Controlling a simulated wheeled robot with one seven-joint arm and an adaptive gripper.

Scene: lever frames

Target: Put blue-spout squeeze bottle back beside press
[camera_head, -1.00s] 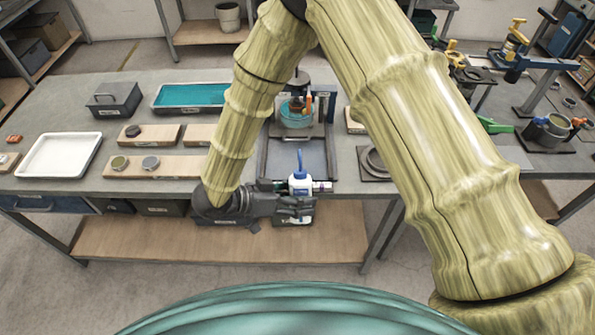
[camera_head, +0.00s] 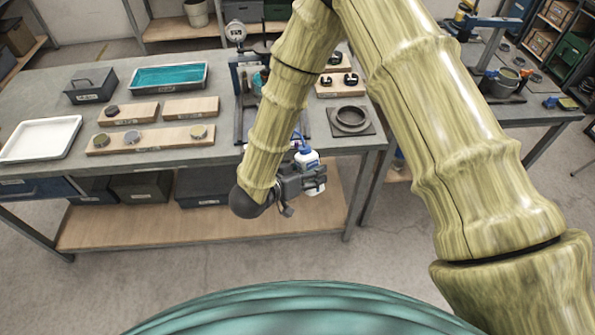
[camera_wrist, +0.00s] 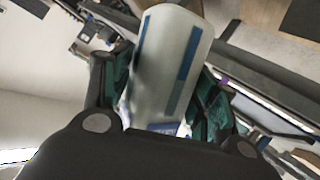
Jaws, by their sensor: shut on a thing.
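The white squeeze bottle with a blue spout and blue label (camera_head: 309,158) is held about upright in my gripper (camera_head: 308,180), in front of the bench's front edge. In the wrist view the pale bottle body with blue stripes (camera_wrist: 172,65) sits between the two fingers of my gripper (camera_wrist: 165,95), which are shut on it. A blue-framed stand with a round dial gauge (camera_head: 236,32), seemingly a press, is at the bench's back, partly hidden by my arm. Another blue-armed device (camera_head: 489,22) stands on the right bench; I cannot tell which is the task's press.
A ring on a square plate (camera_head: 372,122) lies near the right end. Bins (camera_head: 140,187) stand below.

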